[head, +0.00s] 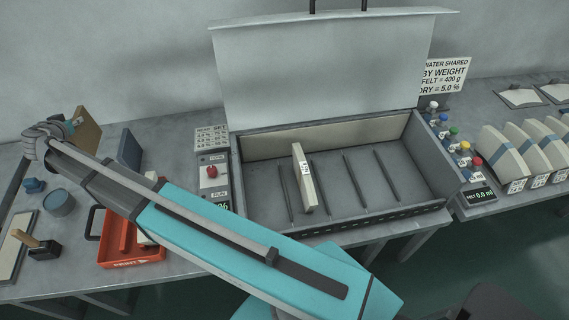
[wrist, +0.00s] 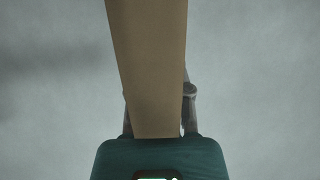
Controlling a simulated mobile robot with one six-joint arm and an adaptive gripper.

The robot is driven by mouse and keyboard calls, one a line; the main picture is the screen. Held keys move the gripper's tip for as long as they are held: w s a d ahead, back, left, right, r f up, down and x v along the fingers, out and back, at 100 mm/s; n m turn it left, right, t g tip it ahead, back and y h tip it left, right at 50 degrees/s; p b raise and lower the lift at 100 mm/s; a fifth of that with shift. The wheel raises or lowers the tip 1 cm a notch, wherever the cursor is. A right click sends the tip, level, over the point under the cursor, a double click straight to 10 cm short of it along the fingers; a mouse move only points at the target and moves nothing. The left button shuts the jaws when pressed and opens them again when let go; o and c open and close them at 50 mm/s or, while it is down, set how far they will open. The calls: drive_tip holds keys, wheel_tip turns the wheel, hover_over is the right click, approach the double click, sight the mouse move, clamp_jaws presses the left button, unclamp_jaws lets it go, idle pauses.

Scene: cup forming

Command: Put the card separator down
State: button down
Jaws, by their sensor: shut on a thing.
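The card separator, a flat tan-brown board (head: 88,132), is held up at the far left in the head view, near the wall. My gripper (head: 71,124) is shut on its edge. In the wrist view the card separator (wrist: 147,60) rises tall from between the fingers of my gripper (wrist: 158,110), with only grey wall behind it. The card's lower end is hidden in the gripper. I cannot tell from these views whether its edge touches the bench.
A dark slab (head: 129,150) stands on the bench close to the card. A blue-grey tin (head: 59,203), a red tray (head: 133,250) and a wooden-handled stamp (head: 36,246) are nearby. My arm crosses before the lidded box (head: 236,170), which holds thin dividers and one upright pale pad (head: 301,178).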

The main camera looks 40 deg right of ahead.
wheel_tip(320, 180, up, 14)
drive_tip(key=p, duration=1.3)
drive_tip(key=shift+s, duration=0.1)
